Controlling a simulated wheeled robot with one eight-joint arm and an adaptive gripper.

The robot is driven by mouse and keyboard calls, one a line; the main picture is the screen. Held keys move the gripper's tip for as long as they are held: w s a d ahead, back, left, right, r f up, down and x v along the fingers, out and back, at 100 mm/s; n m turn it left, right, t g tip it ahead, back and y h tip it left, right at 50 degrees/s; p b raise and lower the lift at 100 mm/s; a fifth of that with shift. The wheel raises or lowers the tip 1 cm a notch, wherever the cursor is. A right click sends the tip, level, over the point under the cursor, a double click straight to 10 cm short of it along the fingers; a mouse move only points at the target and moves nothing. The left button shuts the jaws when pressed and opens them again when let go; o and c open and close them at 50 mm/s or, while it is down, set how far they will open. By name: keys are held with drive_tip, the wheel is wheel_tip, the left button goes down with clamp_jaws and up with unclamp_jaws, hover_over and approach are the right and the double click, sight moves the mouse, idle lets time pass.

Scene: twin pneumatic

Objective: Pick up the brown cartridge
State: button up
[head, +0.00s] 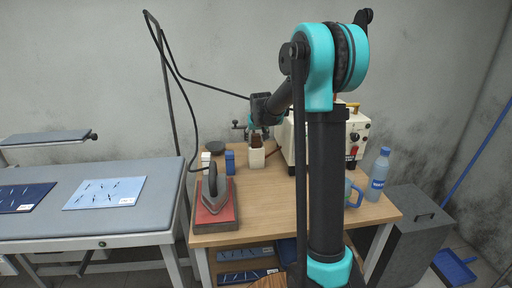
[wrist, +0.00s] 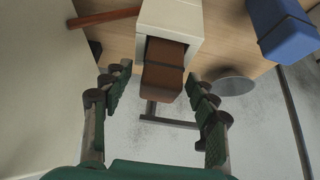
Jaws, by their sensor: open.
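The brown cartridge (head: 256,143) stands in a white open-topped holder (head: 256,159) on the wooden table, with its upper part sticking out. In the wrist view the brown cartridge (wrist: 164,70) projects from the white holder (wrist: 170,17) towards my gripper. My gripper (wrist: 158,84) is open, with one green-padded finger on each side of the cartridge's free end. Gaps show between both fingers and the cartridge. In the head view my gripper (head: 254,128) is just above the cartridge, small and partly hidden by my own arm.
A cream machine (head: 354,138) stands close on the right. A water bottle (head: 378,173) and a blue mug (head: 351,192) stand at the right.

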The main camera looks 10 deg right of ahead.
clamp_jaws()
idle(0.4)
